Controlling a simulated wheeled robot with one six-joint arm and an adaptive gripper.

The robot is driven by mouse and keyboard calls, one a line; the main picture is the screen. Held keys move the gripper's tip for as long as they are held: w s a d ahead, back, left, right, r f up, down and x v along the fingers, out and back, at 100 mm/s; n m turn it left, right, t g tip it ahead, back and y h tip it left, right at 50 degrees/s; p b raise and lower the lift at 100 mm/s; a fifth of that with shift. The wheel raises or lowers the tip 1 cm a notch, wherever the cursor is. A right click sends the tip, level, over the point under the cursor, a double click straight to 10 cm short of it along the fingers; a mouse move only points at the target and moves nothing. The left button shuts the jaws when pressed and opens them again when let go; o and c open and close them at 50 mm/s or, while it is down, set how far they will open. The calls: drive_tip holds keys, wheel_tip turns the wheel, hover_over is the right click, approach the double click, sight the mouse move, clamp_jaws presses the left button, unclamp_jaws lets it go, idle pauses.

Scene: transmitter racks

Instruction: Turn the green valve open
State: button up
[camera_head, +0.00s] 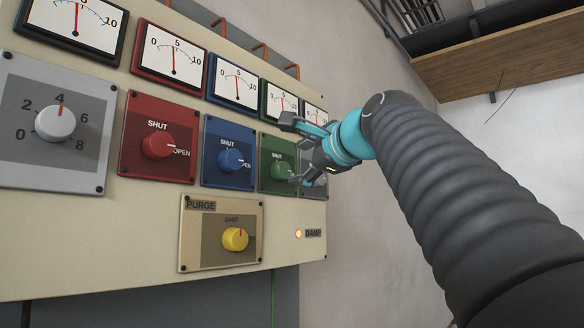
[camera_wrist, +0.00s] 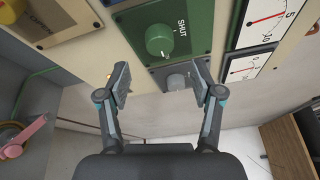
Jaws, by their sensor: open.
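The green valve (camera_head: 281,170) is a round knob on a green plate, with SHUT printed above it. It also shows in the wrist view (camera_wrist: 159,40). Its pale pointer mark is turned to the right of the plate in the head view, away from SHUT; no OPEN label is readable there. My gripper (camera_head: 291,150) is open, in front of the right part of the green plate. In the wrist view its two fingers (camera_wrist: 160,78) are spread and empty, and the green knob lies beyond the fingertips, apart from them.
A grey knob (camera_wrist: 178,82) shows between my fingers, right of the green plate. Red (camera_head: 158,145) and blue (camera_head: 230,160) knobs sit to the left, both pointing towards OPEN. A yellow PURGE knob (camera_head: 235,239) is below. Gauges (camera_head: 282,104) line the top. Room right of the panel is free.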

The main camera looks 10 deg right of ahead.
drive_tip(key=v, duration=0.5)
drive_tip(key=shift+s+d, duration=0.1)
drive_tip(key=shift+s, duration=0.3)
